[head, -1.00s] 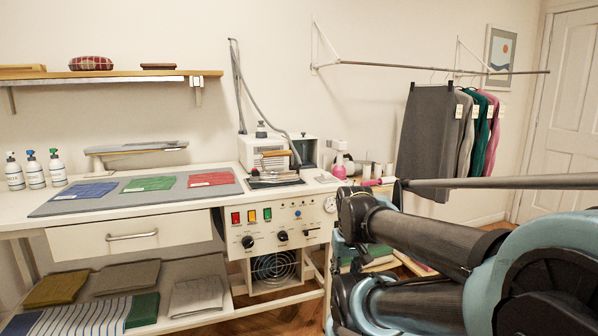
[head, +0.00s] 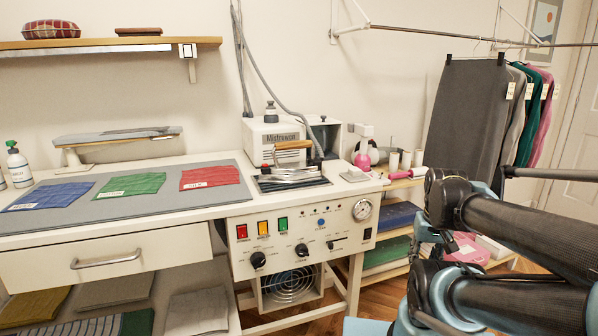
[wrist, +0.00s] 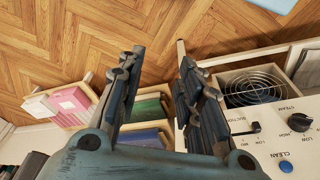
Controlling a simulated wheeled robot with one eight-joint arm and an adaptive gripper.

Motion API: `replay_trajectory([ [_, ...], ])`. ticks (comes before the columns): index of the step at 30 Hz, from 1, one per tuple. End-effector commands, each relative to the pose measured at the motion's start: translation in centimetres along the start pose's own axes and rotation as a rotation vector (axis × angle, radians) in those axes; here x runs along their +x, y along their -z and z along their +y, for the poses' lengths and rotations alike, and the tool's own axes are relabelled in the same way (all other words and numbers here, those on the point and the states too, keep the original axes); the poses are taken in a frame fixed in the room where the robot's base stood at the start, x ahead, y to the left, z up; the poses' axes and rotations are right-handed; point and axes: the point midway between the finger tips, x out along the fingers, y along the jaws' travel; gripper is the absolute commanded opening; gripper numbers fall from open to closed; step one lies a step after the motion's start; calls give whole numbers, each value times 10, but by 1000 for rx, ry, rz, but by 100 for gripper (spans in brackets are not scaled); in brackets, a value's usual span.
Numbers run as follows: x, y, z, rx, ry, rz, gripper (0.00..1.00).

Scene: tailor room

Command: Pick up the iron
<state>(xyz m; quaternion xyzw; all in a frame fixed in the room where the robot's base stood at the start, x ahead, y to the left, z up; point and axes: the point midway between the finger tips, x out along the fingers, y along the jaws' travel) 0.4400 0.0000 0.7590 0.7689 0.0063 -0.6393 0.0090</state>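The iron (head: 292,171) has a silvery metal body and a brown wooden handle. It sits on a dark rest pad (head: 290,184) at the right end of the white ironing table, in front of the Mistrowan steam box. A grey hose runs up from it. In the head view my arm is at the right, and my gripper's fingers are not clearly visible there. In the wrist view my gripper (wrist: 160,85) is open and empty, its two dark fingers apart. The wrist view shows the floor, the shelf and the control panel, and not the iron.
The steam box (head: 270,138) stands behind the iron. Red, green and blue cloths lie on the grey mat (head: 150,200) to the left. The control panel (head: 300,235) is below the tabletop. A side shelf (head: 395,185) with spools stands to the right. Hanging clothes (head: 462,115) are beyond.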

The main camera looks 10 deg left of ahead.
Motion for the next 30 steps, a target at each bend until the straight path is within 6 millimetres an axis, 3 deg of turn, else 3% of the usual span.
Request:
replay_trajectory([
  [2, 0, 0, 0, 0, 0, 0, 33],
  [4, -2, -1, 0, -2, 1, 3, 46],
  [7, -14, -1, -3, -32, 7, 9, 46],
  [10, -33, 16, -7, -105, 26, 2, 46],
  [20, -135, 112, -61, -574, 145, -24, 46],
  [30, -226, 210, -143, -1088, 291, -13, 46],
])
